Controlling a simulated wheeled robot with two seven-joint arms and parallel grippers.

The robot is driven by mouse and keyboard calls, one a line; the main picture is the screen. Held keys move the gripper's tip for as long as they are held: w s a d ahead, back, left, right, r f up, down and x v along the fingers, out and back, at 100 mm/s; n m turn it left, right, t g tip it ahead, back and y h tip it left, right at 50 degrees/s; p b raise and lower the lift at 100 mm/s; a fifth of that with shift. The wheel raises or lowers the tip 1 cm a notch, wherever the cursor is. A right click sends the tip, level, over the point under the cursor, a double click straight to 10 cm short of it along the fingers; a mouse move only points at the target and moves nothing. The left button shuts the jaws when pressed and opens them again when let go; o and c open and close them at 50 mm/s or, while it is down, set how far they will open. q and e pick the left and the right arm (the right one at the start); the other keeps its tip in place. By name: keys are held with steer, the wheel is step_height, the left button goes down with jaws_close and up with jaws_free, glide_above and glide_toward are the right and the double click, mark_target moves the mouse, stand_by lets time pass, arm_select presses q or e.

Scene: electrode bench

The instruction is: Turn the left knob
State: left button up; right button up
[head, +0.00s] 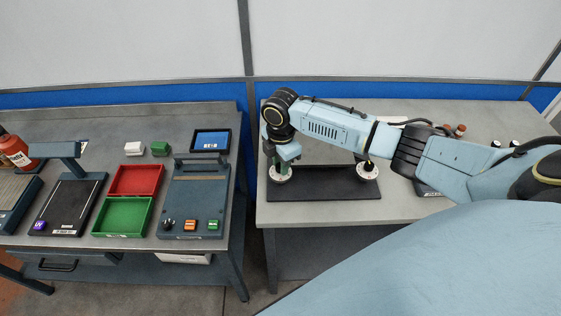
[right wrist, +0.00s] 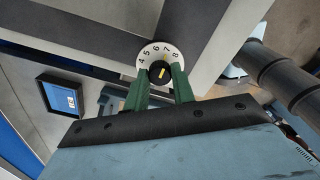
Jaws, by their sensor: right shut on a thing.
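The left knob has a white numbered dial (head: 281,176) at the left end of a dark panel (head: 325,186) on the right-hand bench. In the right wrist view the black knob (right wrist: 160,72) has a yellow pointer line, with the digits 4 to 8 legible on its dial. My right gripper (right wrist: 162,84) has its green fingers on either side of the knob, shut on it. In the head view the right gripper (head: 284,166) points down at the left dial and hides the knob. The right knob's dial (head: 367,172) is at the panel's other end, under my forearm. My left gripper is not in view.
The left bench holds a red tray (head: 137,180), a green tray (head: 123,216), a control box (head: 193,207) and a small screen (head: 211,140). A gap separates the benches. Small brown-topped things (head: 459,130) stand at the back of the right bench.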

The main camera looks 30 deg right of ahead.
steer(key=shift+r+m+p, duration=0.25)
steer(key=shift+m+p, duration=0.95)
steer(key=shift+p, duration=0.5)
steer(key=shift+f+m+p, duration=0.15)
steer(key=shift+m+p, duration=1.4)
steer(key=shift+m, duration=0.15)
steer(key=o, duration=1)
step_height(320, 180, up, 13)
